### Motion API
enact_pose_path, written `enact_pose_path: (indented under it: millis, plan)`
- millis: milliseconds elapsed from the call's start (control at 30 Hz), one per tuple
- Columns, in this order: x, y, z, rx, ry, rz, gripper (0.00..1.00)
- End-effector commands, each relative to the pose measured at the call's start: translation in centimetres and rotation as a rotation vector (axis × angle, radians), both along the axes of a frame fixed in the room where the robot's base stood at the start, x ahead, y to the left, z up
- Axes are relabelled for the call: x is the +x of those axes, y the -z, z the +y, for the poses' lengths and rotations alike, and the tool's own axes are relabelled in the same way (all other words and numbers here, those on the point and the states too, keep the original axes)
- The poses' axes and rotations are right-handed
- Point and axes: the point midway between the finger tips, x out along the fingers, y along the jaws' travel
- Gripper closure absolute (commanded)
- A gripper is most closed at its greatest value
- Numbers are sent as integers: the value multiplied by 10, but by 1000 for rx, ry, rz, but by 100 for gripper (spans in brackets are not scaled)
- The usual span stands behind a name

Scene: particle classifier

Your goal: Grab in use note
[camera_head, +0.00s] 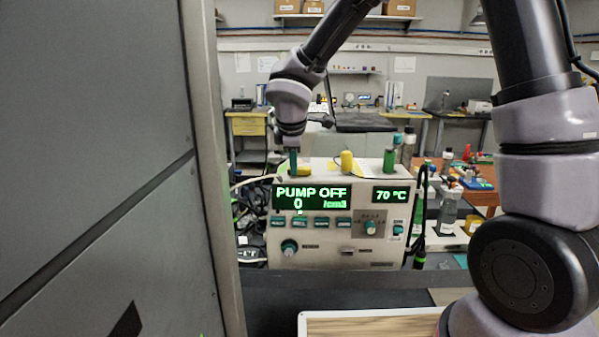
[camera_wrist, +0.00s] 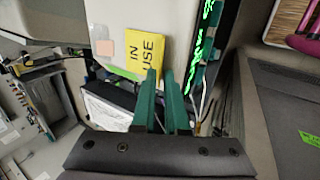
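The yellow note (camera_wrist: 145,55) with the words IN USE lies on the pale top of the particle classifier in the wrist view. In the head view the note (camera_head: 302,171) shows as a small yellow patch on top of the device (camera_head: 330,255), at its left end. My gripper (camera_head: 293,170) points down there, right by the note.
A yellow cylinder (camera_head: 347,161) and a green one (camera_head: 389,160) stand on the device's top. A bottle (camera_head: 447,213) stands to the right. A large grey cabinet (camera_head: 100,150) fills the left. A wood-faced tray (camera_head: 370,324) is at the front.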

Motion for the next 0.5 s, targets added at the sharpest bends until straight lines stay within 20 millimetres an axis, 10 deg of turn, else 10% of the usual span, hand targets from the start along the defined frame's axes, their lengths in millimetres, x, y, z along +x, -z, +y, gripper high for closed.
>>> enact_pose_path:
  millis: [500]
  plan:
    - [4, 6, 0, 0, 1, -1, 100]
